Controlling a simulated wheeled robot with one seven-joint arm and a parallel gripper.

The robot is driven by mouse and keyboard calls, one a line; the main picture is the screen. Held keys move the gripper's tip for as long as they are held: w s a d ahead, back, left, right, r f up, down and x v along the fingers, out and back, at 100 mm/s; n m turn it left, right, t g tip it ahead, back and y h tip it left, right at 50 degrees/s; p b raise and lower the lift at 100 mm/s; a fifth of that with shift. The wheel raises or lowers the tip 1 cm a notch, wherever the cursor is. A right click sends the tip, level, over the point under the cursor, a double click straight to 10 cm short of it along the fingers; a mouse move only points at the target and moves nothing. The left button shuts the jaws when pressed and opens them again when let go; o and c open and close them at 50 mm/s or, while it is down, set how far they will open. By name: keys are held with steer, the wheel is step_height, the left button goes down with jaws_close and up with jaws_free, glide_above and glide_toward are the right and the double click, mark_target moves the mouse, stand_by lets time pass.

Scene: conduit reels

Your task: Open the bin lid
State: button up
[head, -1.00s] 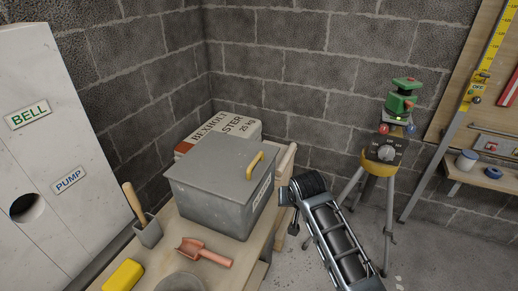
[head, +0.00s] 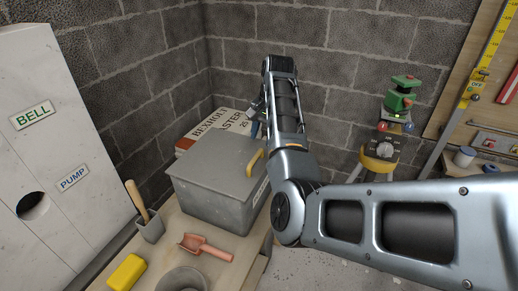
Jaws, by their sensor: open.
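The grey bin (head: 215,205) stands on the wooden bench, its flat grey lid (head: 215,160) closed on top. A yellow handle (head: 253,164) sits on the lid near its right edge. My gripper (head: 255,128) is small and partly hidden beside my raised forearm, just above and behind the handle, with a visible gap to it. It is open and holds nothing that I can see. My arm covers part of the space right of the bin.
A paper sack (head: 232,119) stands behind the bin. A trowel-like scoop (head: 204,247), a yellow block (head: 126,272), a round bucket (head: 182,278) and a holder with a wooden handle (head: 150,230) are in front and left. A tripod instrument (head: 385,150) stands right.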

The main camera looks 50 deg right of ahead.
mark_target(258, 153)
steer(key=shift+w+a+f, duration=0.1)
steer(key=shift+w+f, duration=0.1)
steer(key=shift+f, duration=0.8)
steer(key=shift+w+a+f, duration=0.1)
steer(key=shift+w+f, duration=0.05)
steer(key=shift+f, duration=0.9)
steer(key=shift+w+f, duration=0.2)
steer(key=shift+f, duration=0.8)
jaws_close()
